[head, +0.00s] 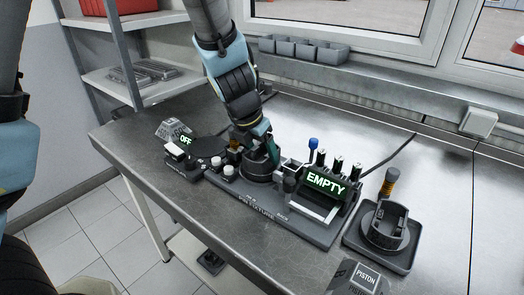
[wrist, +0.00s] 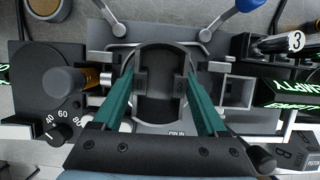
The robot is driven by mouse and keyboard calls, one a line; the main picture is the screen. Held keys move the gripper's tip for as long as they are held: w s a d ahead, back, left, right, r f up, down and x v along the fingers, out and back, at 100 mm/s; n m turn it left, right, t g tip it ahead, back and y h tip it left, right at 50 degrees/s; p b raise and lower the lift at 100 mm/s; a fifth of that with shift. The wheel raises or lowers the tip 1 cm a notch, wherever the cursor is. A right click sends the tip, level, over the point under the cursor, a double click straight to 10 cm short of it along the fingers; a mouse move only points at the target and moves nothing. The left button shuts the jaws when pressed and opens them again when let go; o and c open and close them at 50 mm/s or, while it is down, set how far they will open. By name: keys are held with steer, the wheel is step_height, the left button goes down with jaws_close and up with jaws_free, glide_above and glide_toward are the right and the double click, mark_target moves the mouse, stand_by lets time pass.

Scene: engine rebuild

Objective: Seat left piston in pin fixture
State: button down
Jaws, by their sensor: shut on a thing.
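A dark round piston (wrist: 160,88) sits between the teal fingers of my gripper (wrist: 159,76) in the wrist view, one finger on each side. My gripper (head: 270,150) is shut on it and points down at the pin fixture (head: 258,218) in the head view. The fixture's green display (head: 326,183) reads EMPTY.
A block labelled PISTON (head: 365,278) is at the front edge. A blue-knobbed lever (head: 313,144) rises behind the fixture. An OFF display (head: 186,140) is left. The bench's right is clear.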

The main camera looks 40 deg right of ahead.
steer(key=shift+f, duration=0.25)
stand_by(0.6)
jaws_free()
steer(key=shift+r, duration=0.1)
stand_by(0.5)
step_height(320, 180, up, 6)
steer(key=p, duration=0.6)
steer(key=shift+p, duration=0.4)
stand_by(0.4)
